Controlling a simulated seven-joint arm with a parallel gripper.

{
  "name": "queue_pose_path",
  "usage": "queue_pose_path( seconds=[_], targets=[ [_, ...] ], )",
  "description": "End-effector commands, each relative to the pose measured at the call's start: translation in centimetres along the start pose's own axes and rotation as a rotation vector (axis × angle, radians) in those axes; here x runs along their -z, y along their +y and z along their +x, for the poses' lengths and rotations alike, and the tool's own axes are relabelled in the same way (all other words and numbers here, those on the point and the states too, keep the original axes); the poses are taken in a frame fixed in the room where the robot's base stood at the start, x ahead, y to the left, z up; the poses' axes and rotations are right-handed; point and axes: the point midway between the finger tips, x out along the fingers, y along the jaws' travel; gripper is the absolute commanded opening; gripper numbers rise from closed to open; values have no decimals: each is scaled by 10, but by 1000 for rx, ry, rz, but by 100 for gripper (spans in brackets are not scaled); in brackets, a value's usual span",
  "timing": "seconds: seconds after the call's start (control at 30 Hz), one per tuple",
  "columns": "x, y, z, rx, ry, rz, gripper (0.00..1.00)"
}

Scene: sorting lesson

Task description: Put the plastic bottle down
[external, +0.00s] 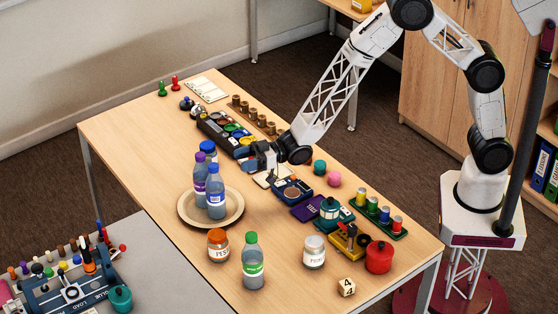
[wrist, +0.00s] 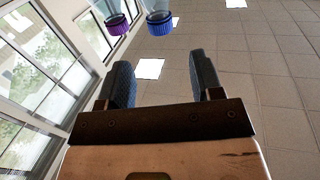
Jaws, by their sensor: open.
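Several clear plastic bottles are in the external view. A bottle with a purple cap (external: 200,176) and a front bottle with a blue-violet label (external: 216,196) stand upright on a round beige tray (external: 183,208). A blue-capped bottle (external: 208,149) shows partly hidden behind them. A green-labelled bottle (external: 253,266) stands alone on the table. My gripper (external: 246,163) is low over the table, right of the tray bottles and apart from them. In the wrist view my gripper (wrist: 162,72) is open with nothing between its fingers; a purple cap (wrist: 118,25) and a blue cap (wrist: 160,23) show beyond.
The table's left part is mostly bare.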

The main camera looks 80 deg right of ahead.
Motion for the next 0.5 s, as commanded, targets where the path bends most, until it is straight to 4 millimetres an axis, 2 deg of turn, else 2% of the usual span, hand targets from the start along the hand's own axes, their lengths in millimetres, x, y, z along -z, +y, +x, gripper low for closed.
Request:
queue_pose_path(
  seconds=[0.17, 0.27, 0.5],
  targets=[
    [8, 3, -4, -14, -19, -4, 60],
    [19, 8, -10, -33, -45, -9, 60],
    [58, 24, -42, -117, -169, -19, 60]
  ],
)
